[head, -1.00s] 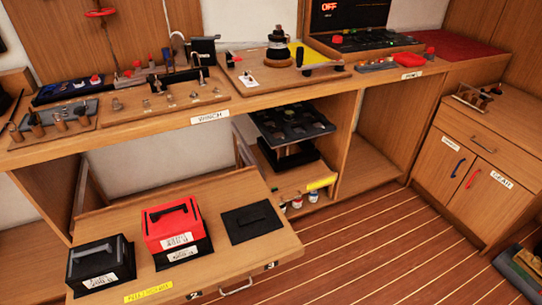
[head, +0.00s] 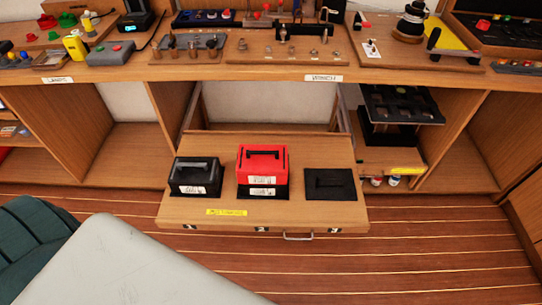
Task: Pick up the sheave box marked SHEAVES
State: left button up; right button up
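Two lidded boxes with top handles stand on a pulled-out wooden drawer or tray (head: 300,214) below the bench. The left one is a black box (head: 195,178). The middle one is a red box (head: 263,165) on a black base. Both have white labels on the front, but the writing is too small to read, so I cannot tell which says SHEAVES. A flat black pad (head: 330,184) with a handle-like shape lies to the right of the red box. Neither of my grippers is in view.
The drawer front has number marks, a yellow label (head: 227,212) and a metal handle (head: 298,237). The bench above (head: 200,70) is crowded with tools. A pale grey panel (head: 130,265) and a dark green object (head: 35,240) fill the lower left. The striped floor (head: 430,240) is clear at right.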

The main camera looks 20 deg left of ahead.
aim_at(256, 164)
jog(key=u, duration=0.7)
